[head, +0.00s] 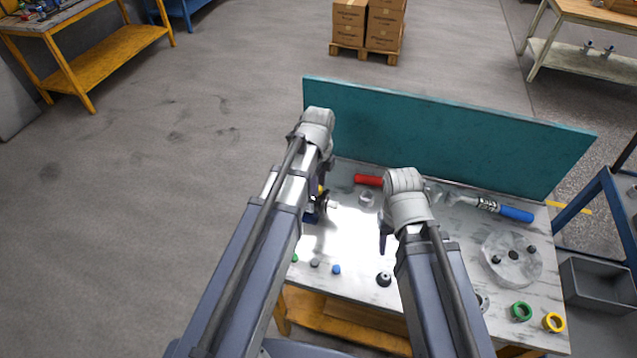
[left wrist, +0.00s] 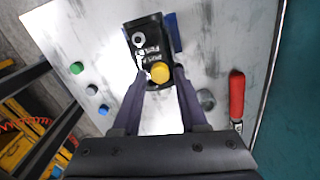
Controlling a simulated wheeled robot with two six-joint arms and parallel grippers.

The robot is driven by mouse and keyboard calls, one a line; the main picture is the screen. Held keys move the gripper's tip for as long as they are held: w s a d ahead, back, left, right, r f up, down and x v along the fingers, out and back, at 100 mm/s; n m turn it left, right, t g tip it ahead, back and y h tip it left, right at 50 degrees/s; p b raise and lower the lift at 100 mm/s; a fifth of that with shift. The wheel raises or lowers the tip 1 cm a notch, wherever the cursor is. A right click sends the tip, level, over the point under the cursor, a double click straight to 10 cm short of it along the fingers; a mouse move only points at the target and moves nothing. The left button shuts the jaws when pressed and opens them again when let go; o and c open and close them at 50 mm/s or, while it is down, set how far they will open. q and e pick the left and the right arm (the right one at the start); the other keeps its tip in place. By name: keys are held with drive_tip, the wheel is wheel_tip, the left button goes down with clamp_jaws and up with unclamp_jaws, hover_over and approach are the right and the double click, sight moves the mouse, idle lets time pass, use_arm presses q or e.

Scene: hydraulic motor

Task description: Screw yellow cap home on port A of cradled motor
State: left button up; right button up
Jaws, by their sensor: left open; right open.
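The black motor (left wrist: 147,40) with white lettering sits in a blue cradle (left wrist: 175,32) in the left wrist view. A round yellow cap (left wrist: 159,72) is on the motor's near end; whether it is fully seated cannot be told. My left gripper (left wrist: 160,78) is open, with one finger on each side of the yellow cap; contact is not clear. In the head view my left gripper (head: 321,192) hides most of the motor and cap. My right gripper (head: 384,236) points down over the table's middle, open and apart from the motor; its fingers are partly hidden.
Green (left wrist: 76,68), grey (left wrist: 92,90) and blue (left wrist: 104,109) caps lie left of the motor in the left wrist view. A red-handled tool (left wrist: 237,95) lies right. A blue-handled wrench (head: 515,213) and round tray (head: 524,273) are at right. A teal panel (head: 450,140) closes the back.

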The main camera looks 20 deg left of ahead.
use_arm(q)
drive_tip(key=n, duration=1)
idle(0.4)
clamp_jaws()
idle(0.6)
drive_tip(key=m, duration=0.4)
drive_tip(key=shift+m, duration=0.8)
